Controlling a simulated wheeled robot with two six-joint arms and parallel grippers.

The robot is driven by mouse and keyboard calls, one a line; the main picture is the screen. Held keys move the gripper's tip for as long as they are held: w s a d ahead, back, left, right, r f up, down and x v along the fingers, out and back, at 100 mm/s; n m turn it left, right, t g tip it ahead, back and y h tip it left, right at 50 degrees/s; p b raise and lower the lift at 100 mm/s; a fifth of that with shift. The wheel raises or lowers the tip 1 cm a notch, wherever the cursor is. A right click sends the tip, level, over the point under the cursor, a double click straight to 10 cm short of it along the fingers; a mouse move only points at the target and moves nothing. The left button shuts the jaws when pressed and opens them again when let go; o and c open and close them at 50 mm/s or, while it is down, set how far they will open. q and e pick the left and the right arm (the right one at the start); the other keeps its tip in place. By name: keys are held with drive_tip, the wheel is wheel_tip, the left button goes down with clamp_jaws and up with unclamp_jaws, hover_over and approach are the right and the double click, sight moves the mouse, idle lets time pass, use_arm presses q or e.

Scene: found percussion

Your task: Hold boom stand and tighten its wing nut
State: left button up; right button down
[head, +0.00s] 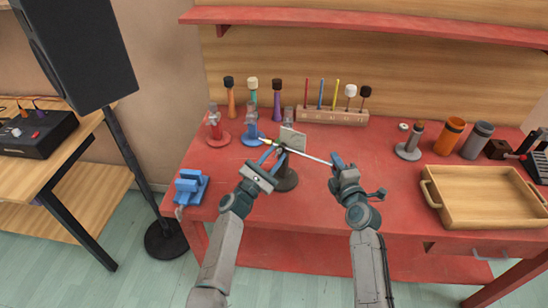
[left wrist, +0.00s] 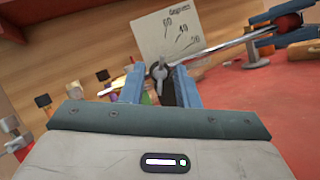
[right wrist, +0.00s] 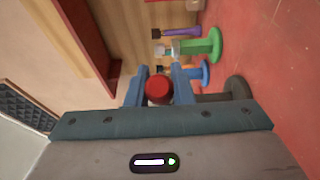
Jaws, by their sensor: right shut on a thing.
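The boom stand has a dark round base (head: 287,181) on the red table and a thin silver boom rod (head: 312,157) slanting down to the right. My right gripper (head: 338,164) is shut on the boom's right end, whose red tip (right wrist: 158,90) shows between its fingers in the right wrist view. The grey wing nut (left wrist: 157,72) is at the boom's pivot, in front of a pale card marked in degrees (left wrist: 168,28). My left gripper (head: 272,157) is open, its fingers apart on either side of the wing nut. Contact with the nut cannot be told.
Red and blue small stands (head: 216,130) are behind to the left, and a blue clamp-like object (head: 190,187) is at the table's left edge. A wooden block (head: 331,116) holds mallets and sticks at the back. A wooden tray (head: 481,217) occupies the right.

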use_arm(q)
clamp_jaws()
drive_tip(key=shift+m+g+h, duration=0.3)
drive_tip(key=shift+m, duration=0.3)
drive_tip(key=m+g, duration=0.1)
drive_tip(key=m, duration=0.3)
drive_tip(key=m+g, duration=0.2)
drive_tip(key=m, duration=0.2)
drive_tip(key=m+g, duration=0.2)
drive_tip(key=m, duration=0.2)
drive_tip(key=shift+a+r, duration=0.15)
drive_tip(key=shift+r, duration=0.05)
drive_tip(key=shift+h, duration=0.3)
idle(0.3)
unclamp_jaws()
